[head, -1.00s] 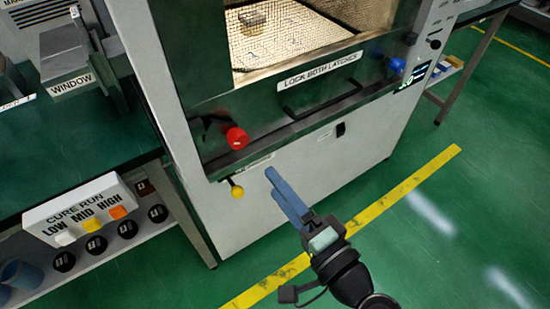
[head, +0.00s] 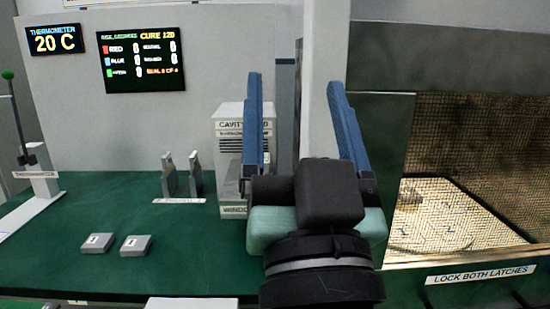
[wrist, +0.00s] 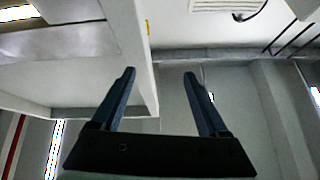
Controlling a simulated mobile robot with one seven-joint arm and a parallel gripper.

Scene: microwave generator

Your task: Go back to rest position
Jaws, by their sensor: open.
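My gripper (head: 300,125) is raised in the middle of the head view, its two blue fingers pointing up and spread apart with nothing between them. It stands in front of the cavity box (head: 230,130) and the left edge of the microwave cabinet, hiding parts of both. In the wrist view my gripper (wrist: 160,85) is also open and empty, with the wall and ceiling area beyond it.
The green bench (head: 120,210) holds two small grey blocks, one of them a block (head: 135,245), and a slotted stand (head: 180,178). A thermometer display (head: 54,40) reads 20 C. The lit mesh-lined chamber (head: 470,180) is at right. A pale overhead panel (wrist: 60,70) shows in the wrist view.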

